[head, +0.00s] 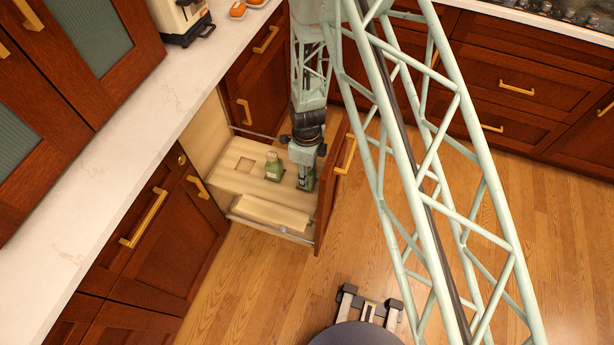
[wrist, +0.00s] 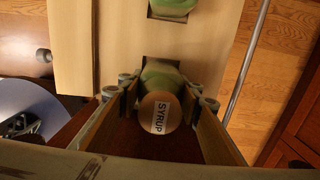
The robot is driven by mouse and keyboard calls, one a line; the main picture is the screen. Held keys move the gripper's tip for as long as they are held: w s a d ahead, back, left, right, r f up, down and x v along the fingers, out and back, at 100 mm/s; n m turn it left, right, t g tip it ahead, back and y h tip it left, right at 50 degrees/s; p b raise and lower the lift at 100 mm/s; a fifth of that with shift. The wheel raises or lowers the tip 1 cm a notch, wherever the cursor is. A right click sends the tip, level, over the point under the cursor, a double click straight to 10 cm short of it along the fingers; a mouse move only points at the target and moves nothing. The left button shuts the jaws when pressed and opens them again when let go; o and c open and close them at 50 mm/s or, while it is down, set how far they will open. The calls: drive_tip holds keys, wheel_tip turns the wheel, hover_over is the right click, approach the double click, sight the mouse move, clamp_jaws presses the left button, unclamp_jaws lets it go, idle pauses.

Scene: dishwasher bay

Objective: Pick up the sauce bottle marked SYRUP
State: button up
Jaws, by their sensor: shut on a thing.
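The sauce bottle marked SYRUP (wrist: 160,114) is between the fingers of my gripper (wrist: 162,108) in the wrist view. Its round top carries a white label reading SYRUP, and its green body shows behind. My gripper is shut on it. In the head view my gripper (head: 304,178) reaches down into the pulled-out drawer at its front end, and only a bit of green shows beside the fingers. I cannot tell whether the bottle still rests in the drawer.
A second green bottle (head: 273,168) stands in the drawer to the left of my gripper. The drawer's pale wooden shelf (head: 226,178) has a square empty hole. The drawer front (head: 329,190) stands close on the right. A white counter (head: 130,140) runs along the left.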

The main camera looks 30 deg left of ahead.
drive_tip(key=shift+r+p, duration=0.65)
drive_tip(key=shift+r, duration=4)
drive_tip(key=shift+s, duration=0.1)
